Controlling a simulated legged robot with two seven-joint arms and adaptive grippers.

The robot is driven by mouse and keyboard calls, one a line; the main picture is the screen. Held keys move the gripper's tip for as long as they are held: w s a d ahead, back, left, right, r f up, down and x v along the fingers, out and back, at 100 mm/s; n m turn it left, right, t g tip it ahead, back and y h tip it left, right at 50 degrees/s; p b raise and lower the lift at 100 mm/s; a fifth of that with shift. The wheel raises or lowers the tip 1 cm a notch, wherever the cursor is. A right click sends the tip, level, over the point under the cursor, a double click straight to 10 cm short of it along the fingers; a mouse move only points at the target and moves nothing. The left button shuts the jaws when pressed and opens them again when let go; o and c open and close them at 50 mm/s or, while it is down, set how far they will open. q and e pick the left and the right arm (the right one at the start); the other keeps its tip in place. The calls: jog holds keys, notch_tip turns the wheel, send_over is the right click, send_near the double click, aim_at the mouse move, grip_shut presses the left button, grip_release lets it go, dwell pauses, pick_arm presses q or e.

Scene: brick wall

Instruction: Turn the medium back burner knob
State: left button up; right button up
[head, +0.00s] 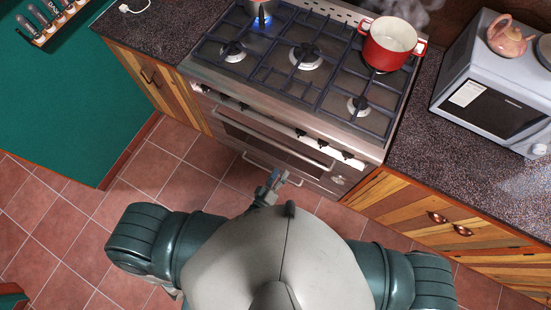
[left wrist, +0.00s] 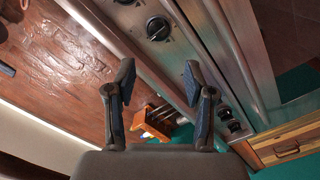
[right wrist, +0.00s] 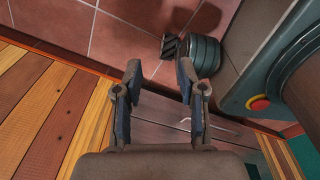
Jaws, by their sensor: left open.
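The stove's front panel (head: 270,120) carries a row of dark knobs, some near the left end (head: 243,106) and some toward the right (head: 320,140). I cannot tell which knob is for the medium back burner. My left gripper (head: 272,184) is low in front of the oven door, apart from the knobs.
A steaming red pot (head: 390,45) stands on the back right of the stove. A blue flame (head: 262,22) burns under another pot at the back. Oven handles (head: 270,135) stick out below the panel. A microwave (head: 490,90) is on the right counter.

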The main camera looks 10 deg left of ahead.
pick_arm(q)
jog(key=v, duration=0.3)
jog(key=shift+s+d+p, duration=0.15)
jog(key=shift+s+p, duration=0.2)
pick_arm(e)
jog(key=shift+d+r, duration=0.15)
jog(key=shift+r, duration=0.2)
pick_arm(q)
jog(key=v, duration=1.2)
jog(key=shift+a, duration=0.3)
pick_arm(e)
jog(key=shift+a, duration=0.6)
pick_arm(q)
jog(key=shift+d, duration=0.2)
pick_arm(e)
jog(key=shift+d, duration=0.15)
